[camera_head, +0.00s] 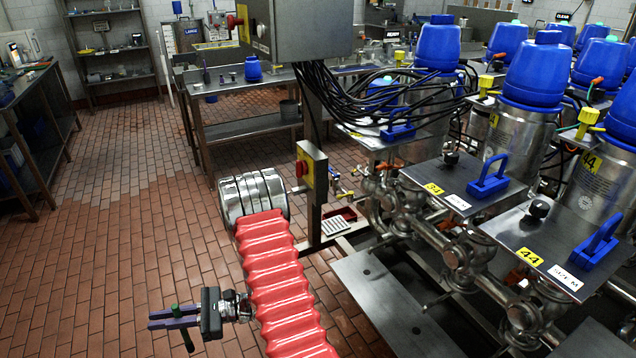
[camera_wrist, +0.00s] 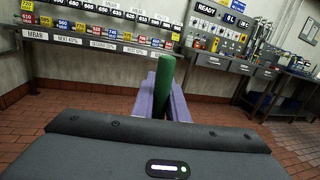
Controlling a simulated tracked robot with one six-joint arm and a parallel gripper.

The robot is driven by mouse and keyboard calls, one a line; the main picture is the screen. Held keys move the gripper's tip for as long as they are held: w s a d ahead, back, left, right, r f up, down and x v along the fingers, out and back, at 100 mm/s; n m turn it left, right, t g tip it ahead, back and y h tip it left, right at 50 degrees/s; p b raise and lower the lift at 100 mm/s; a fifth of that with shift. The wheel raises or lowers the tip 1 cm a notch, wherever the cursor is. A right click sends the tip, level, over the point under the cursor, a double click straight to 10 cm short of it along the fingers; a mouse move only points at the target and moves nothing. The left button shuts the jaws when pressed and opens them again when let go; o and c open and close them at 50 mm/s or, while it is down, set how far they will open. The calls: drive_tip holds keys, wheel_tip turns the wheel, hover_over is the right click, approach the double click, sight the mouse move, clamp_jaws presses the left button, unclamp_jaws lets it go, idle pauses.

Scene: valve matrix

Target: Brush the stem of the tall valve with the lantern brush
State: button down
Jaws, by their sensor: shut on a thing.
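My gripper (camera_head: 163,319) has purple fingers and points left above the tiled floor, at the lower left of the head view. It is shut on a green cylindrical thing, probably the handle of the lantern brush (camera_head: 186,338). That green handle (camera_wrist: 165,88) stands upright between the purple fingers in the wrist view. Its bristles cannot be made out. Several steel valves with blue tops stand at the right of the head view, such as one large valve (camera_head: 520,125). I cannot tell which is the tall valve, and no stem is clearly seen. My gripper is far from all of them.
Steel plates (camera_head: 468,178) with blue handles and yellow number tags sit before the valves, above pipework. A control box (camera_head: 300,30) with hanging black cables stands mid-view. A steel bench (camera_head: 245,125) is behind. The floor at left is clear.

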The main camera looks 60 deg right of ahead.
drive_tip(key=d+r+m+t+h, duration=0.15)
drive_tip(key=d+t+h, duration=0.45)
drive_tip(key=d, duration=1.3)
drive_tip(key=d+m+t+h, duration=0.2)
drive_tip(key=d+t+h, duration=0.4)
drive_tip(key=d, duration=1.3)
drive_tip(key=s+d+r+n+h, duration=0.1)
drive_tip(key=s+d+r+h, duration=0.3)
drive_tip(key=d, duration=0.3)
drive_tip(key=s+d+r+n+h, duration=0.2)
drive_tip(key=s+d+r+h, duration=0.2)
drive_tip(key=d, duration=0.4)
drive_tip(key=s+d+r+n+h, duration=0.2)
drive_tip(key=s+d+r+h, duration=0.2)
drive_tip(key=s+d+h, duration=0.2)
drive_tip(key=shift+d+h, duration=0.3)
drive_tip(key=shift+d, duration=0.8)
